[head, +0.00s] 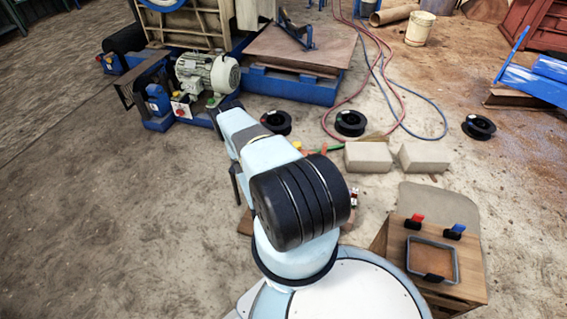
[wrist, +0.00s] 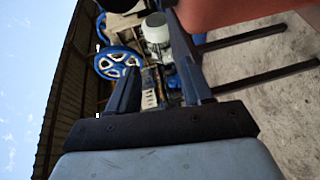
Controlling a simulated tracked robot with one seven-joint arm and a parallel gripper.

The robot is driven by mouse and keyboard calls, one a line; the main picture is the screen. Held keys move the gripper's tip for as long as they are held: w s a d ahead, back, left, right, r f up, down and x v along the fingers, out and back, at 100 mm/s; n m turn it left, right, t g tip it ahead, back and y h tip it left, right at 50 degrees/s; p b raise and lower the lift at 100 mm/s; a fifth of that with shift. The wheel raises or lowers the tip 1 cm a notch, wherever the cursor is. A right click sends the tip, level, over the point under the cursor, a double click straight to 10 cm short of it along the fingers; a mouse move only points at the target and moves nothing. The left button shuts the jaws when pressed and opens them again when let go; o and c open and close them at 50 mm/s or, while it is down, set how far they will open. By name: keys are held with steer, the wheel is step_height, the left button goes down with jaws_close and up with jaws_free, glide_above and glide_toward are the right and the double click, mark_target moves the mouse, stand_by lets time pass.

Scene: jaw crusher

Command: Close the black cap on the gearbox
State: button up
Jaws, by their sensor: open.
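My gripper (wrist: 158,74) shows in the wrist view with its two dark fingers apart and nothing held between them. In the head view my own arm hides it. A grey finned motor (head: 208,74) stands on a blue base beyond my arm in the head view. It appears to show past the fingers in the wrist view (wrist: 156,28), apart from them. A small blue housing (head: 158,100) stands left of the motor; I cannot tell whether it is the gearbox. I cannot make out the black cap or its position in either view.
A blue-framed platform (head: 300,52) stands right of the motor. Black spools (head: 350,123), pale blocks (head: 368,157) and red and blue hoses lie on the floor. A wooden box (head: 400,235) with a tray stands at right. The floor at left is clear.

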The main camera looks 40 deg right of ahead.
steer(key=d, duration=0.2)
steer(key=d+r, duration=0.1)
steer(key=d, duration=0.3)
steer(key=shift+s+d+r, duration=0.2)
steer(key=shift+s+d, duration=0.1)
steer(key=shift+s, duration=0.05)
steer(key=shift+s+d+r, duration=0.15)
steer(key=shift+s+r, duration=0.15)
steer(key=shift+r, duration=0.05)
steer(key=s+a+r, duration=0.5)
steer(key=s+r, duration=0.3)
steer(key=r, duration=0.1)
steer(key=shift+s+r, duration=0.25)
steer(key=shift+r, duration=0.05)
stand_by(0.5)
steer(key=shift+a, duration=0.15)
stand_by(0.4)
steer(key=v, duration=1.3)
steer(key=shift+s+a+f, duration=0.2)
steer(key=shift+s+a, duration=0.1)
